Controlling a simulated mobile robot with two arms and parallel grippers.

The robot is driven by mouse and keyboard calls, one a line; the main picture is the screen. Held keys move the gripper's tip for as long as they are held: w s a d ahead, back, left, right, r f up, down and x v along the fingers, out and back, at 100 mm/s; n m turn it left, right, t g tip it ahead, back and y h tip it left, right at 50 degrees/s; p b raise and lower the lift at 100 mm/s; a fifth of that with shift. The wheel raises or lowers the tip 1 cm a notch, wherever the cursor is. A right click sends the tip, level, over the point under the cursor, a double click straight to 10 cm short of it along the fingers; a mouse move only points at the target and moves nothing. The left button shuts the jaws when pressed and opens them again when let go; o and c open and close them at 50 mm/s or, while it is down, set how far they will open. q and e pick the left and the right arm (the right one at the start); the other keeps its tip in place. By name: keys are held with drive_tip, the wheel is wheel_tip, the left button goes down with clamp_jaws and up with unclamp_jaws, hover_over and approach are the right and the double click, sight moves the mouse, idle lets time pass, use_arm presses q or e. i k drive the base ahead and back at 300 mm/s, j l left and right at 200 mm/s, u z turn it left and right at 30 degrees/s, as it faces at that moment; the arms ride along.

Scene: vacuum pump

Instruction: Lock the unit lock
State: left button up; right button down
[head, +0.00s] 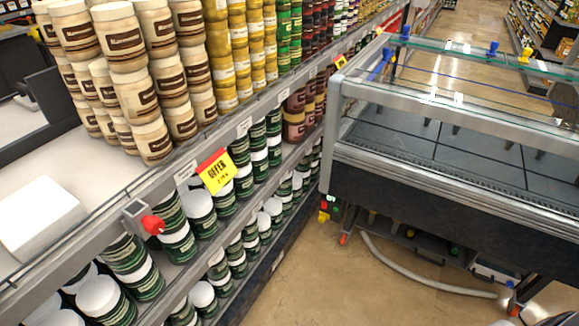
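No part is clearly recognisable as the unit lock. A red knob (153,224) sits on a small grey bracket at the shelf's front edge, left of centre in the head view; I cannot tell whether it is the lock. Small red, yellow and green fittings (327,209) show low at the near left corner of the freezer cabinet. A red-tipped fitting (515,308) shows at the lower right under the cabinet. Neither of my grippers is in view.
A glass-topped freezer cabinet (420,190) fills the right. A pale hose (400,278) lies on the floor beneath it. A shelf rack (100,228) with many jars and a yellow offer tag (216,172) fills the left. Tan floor (310,285) is clear between them.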

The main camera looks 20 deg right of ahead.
sight(323, 215)
drive_tip(key=i+l+u, duration=0.2)
drive_tip(key=i+l, duration=0.2)
drive_tip(key=l, duration=0.2)
drive_tip(key=i+l+u, duration=0.1)
drive_tip(key=l, duration=0.25)
drive_tip(key=i+l+u, duration=0.1)
drive_tip(key=i+l, duration=0.2)
drive_tip(key=i+l+u, duration=0.1)
drive_tip(key=l, duration=0.3)
drive_tip(key=i+l+u, duration=0.1)
drive_tip(key=i+l, duration=0.15)
drive_tip(key=l, duration=0.1)
